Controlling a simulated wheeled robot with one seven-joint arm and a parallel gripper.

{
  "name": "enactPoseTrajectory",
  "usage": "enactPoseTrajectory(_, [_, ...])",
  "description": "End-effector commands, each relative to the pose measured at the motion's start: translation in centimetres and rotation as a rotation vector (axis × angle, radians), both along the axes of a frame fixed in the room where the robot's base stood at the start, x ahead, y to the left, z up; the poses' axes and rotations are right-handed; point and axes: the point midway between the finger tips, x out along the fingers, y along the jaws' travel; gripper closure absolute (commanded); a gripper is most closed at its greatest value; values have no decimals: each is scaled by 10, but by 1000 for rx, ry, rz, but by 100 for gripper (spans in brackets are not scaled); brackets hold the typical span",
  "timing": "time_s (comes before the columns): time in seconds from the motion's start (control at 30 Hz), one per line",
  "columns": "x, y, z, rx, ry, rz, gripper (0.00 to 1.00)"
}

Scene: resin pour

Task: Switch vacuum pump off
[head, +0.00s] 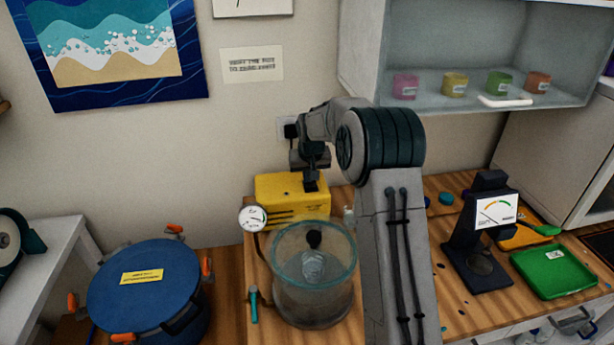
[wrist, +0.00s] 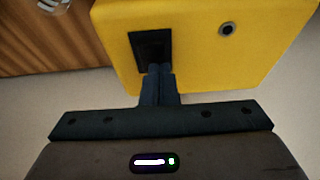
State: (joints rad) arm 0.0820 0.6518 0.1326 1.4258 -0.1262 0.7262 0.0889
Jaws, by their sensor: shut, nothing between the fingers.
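The yellow vacuum pump (head: 283,200) stands at the back of the wooden bench in the head view, left of my arm. Its yellow housing (wrist: 195,75) fills the top of the wrist view. A black rocker switch (wrist: 150,45) is set in the housing, beside a small round dark port (wrist: 227,29). My gripper (wrist: 158,70) is shut and empty, with its fingertips at the lower edge of the switch. I cannot tell whether they touch it or which way it is set. In the head view my gripper (head: 311,186) points down at the pump's top.
A round gauge (head: 253,218) sits at the pump's left. A clear vacuum chamber (head: 313,285) stands in front. A blue lidded pot (head: 145,285) is at left.

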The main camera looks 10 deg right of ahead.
Motion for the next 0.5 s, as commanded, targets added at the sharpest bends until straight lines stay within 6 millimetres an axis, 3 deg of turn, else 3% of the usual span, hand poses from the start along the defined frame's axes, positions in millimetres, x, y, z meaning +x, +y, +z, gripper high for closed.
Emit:
enactPoseTrajectory(0.2, [-13, 0, -5, 1, 11, 0, 100])
enactPoseTrajectory(0.5, [-15, -1, -3, 1, 10, -2, 100])
